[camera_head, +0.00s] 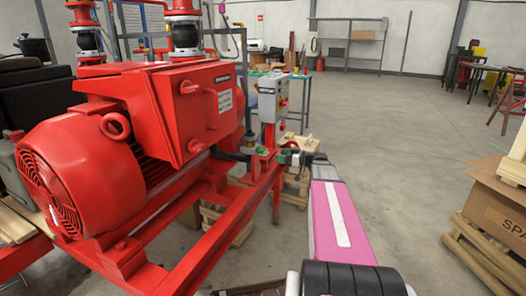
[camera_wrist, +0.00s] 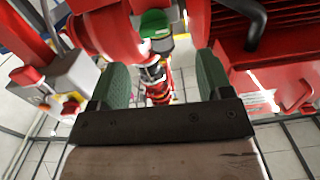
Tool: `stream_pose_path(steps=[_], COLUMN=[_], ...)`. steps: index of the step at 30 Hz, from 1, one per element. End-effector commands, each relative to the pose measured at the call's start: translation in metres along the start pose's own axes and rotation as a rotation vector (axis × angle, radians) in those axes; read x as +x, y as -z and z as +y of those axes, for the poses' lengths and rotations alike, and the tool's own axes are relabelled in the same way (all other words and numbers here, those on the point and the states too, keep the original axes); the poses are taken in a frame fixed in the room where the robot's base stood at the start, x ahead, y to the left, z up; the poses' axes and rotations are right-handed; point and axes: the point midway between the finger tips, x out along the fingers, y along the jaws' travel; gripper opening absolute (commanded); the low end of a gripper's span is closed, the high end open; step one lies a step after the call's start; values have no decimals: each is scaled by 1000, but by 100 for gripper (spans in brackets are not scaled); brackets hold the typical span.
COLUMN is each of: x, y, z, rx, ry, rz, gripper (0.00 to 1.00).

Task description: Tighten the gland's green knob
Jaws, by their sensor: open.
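The green knob (camera_wrist: 155,23) shows in the wrist view at the upper middle, on the shaft line between red castings. In the head view a small green part (camera_head: 262,151), which looks like the same knob, sits on the red skid below the control box. My gripper (camera_wrist: 162,72) is open, with its two green-padded fingers spread wide and nothing between them. The knob appears beyond the fingertips, roughly centred between them and apart from them. In the head view my gripper (camera_head: 290,157) is small, just right of the knob, and its fingers are hard to make out.
The large red motor (camera_head: 85,185) and its frame fill the left. A grey control box (camera_head: 272,98) with buttons stands just behind the knob. Cardboard boxes (camera_head: 496,205) on a pallet stand at the right. The floor (camera_head: 400,130) between is clear.

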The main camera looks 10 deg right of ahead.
Motion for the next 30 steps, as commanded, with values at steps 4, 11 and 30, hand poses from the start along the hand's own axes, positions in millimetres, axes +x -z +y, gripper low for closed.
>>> stream_pose_path(steps=[4,11,30], x=[-3,26,102], y=[9,10,12], z=[9,9,9], rx=[-39,-39,-37], ry=[-14,-12,-13], rz=[42,41,40], gripper=[72,72,72])
